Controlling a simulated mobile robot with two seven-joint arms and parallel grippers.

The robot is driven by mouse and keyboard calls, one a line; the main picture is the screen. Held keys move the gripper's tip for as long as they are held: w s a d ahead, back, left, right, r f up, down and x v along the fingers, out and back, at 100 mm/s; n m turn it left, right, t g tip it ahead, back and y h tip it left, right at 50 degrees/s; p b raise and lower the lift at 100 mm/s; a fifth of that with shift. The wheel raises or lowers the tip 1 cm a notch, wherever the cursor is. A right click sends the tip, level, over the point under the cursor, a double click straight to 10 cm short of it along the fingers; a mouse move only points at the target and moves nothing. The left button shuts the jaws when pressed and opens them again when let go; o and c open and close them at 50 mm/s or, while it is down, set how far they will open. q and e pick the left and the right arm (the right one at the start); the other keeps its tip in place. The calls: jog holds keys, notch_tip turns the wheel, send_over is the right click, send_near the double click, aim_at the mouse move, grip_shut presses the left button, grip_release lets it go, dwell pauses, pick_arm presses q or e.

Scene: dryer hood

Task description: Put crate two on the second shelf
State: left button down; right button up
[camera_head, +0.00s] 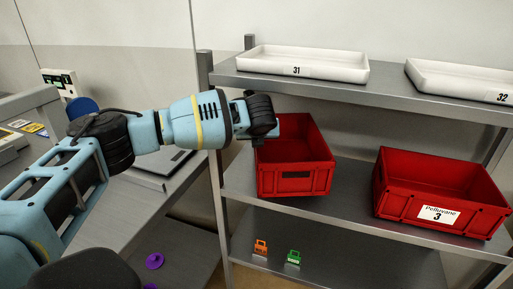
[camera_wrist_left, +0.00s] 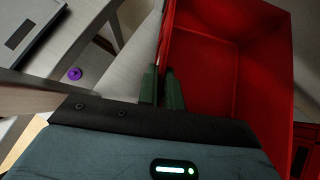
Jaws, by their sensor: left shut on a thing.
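A red open crate (camera_head: 318,180) without a readable number is at the left end of the middle shelf (camera_head: 350,218). I cannot tell whether its base touches the shelf. My left gripper (camera_head: 259,141) is shut on its left wall, with the fingertips partly hidden in the head view. In the left wrist view the two dark green fingers (camera_wrist_left: 163,92) straddle the wall of the red crate (camera_wrist_left: 205,60), which looks empty inside. My right gripper is not in view.
A second red crate (camera_head: 420,205), labelled 3, stands to the right on the middle shelf, with a gap between. White trays marked 31 (camera_head: 296,71) and 32 (camera_head: 502,97) stand on the top shelf. Small orange (camera_head: 260,248) and green (camera_head: 293,257) items lie on the bottom shelf.

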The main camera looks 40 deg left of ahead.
pick_arm(q)
notch_tip(320, 180, down, 4)
jog(key=shift+w+r, duration=0.15)
jog(key=shift+r, duration=0.1)
jog(key=c, duration=1.6)
grip_release()
jog(key=shift+o, duration=0.2)
jog(key=p+v, duration=0.1)
jog(key=v, duration=0.5)
jog(key=shift+s+r, duration=0.2)
jog(key=shift+r, duration=0.1)
jog(key=shift+s+d+r, duration=0.25)
jog(key=shift+s, duration=0.05)
